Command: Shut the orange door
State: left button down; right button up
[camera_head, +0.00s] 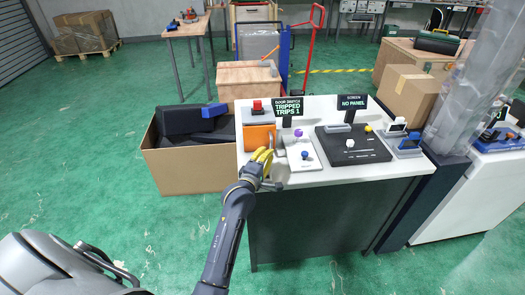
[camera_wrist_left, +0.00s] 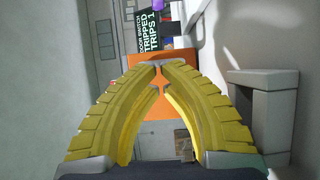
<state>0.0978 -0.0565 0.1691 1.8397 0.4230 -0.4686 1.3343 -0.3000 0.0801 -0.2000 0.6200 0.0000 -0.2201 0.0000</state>
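The orange door (camera_head: 257,137) is a flat panel at the left end of the white-topped bench. My left gripper (camera_head: 264,158), with yellow fingers, is at the bench's front left, just in front of the door. In the left wrist view the fingers (camera_wrist_left: 160,68) curve in and their tips come together with nothing visible held. The orange door (camera_wrist_left: 155,112) shows behind and between them; whether they touch it cannot be told. A sign (camera_head: 288,108) behind it reads "DOOR SWITCH TRIPPED TRIPS 1". How far open the door stands is unclear. My right gripper is out of view.
A white panel with a blue knob (camera_head: 305,154) and a black panel (camera_head: 352,150) sit to the right on the bench (camera_head: 300,180). A red button (camera_head: 257,107) stands behind the door. A cardboard box (camera_head: 188,172) with dark items stands left of the bench.

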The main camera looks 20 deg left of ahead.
pick_arm(q)
jog(key=s+d, duration=0.4)
jog(key=s, duration=0.6)
jog(key=s+f+m+g, duration=0.6)
jog(key=s+f+m, duration=0.4)
jog(key=s+m, duration=0.3)
jog(key=s+a+f+m+g+y, duration=0.1)
jog(key=s+a+m+g+y, duration=0.15)
jog(key=s+m, duration=0.45)
jog(key=s+a+f+m+g+y, duration=0.2)
jog(key=s+a+m, duration=0.2)
jog(key=s+m, duration=0.3)
jog(key=s+d+f+n+g+h, duration=0.1)
jog(key=s+d+f+g+h, duration=0.15)
jog(key=f, duration=1.35)
jog(key=s+d+f+n+g+h, duration=0.1)
jog(key=s+d+f, duration=0.2)
jog(key=f, duration=1.4)
jog(key=s+f+n+g+h, duration=0.1)
jog(key=s+f+n+g, duration=0.1)
jog(key=s+f, duration=1.6)
jog(key=shift+s+n+h, duration=0.3)
jog(key=shift+s+n, duration=0.2)
jog(key=shift+s, duration=0.75)
